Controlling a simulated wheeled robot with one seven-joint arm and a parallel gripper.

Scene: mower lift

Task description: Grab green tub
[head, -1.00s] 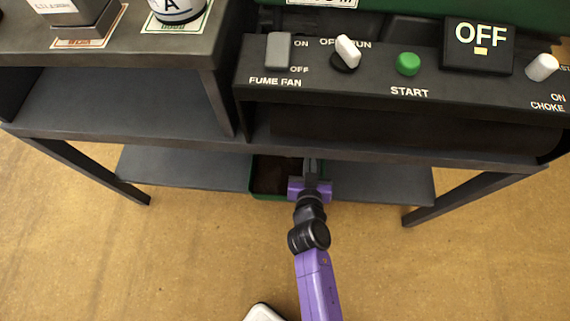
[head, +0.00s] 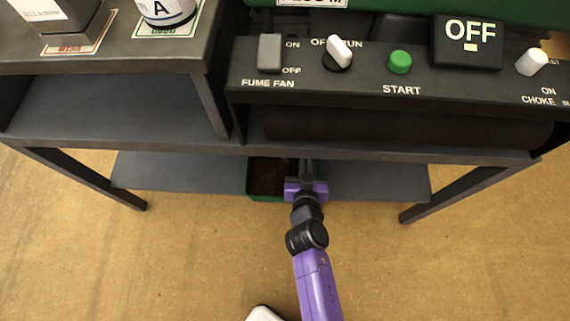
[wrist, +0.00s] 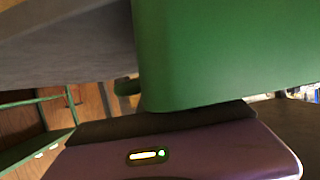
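The green tub (head: 250,182) sits on the low shelf under the bench, with dark brown contents showing inside it. My gripper (head: 306,170) is at the right part of its near side, its dark fingers reaching over the rim area. In the wrist view the tub's smooth green wall (wrist: 235,55) fills the upper right, close above the purple gripper body. The fingertips are hidden there, so I cannot tell whether the fingers are closed on the wall.
The low shelf (head: 180,172) is bare on both sides of the tub. The bench top with its control panel (head: 400,85) overhangs it. Bench legs stand at left (head: 95,180) and right (head: 450,188). The floor in front is mostly clear.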

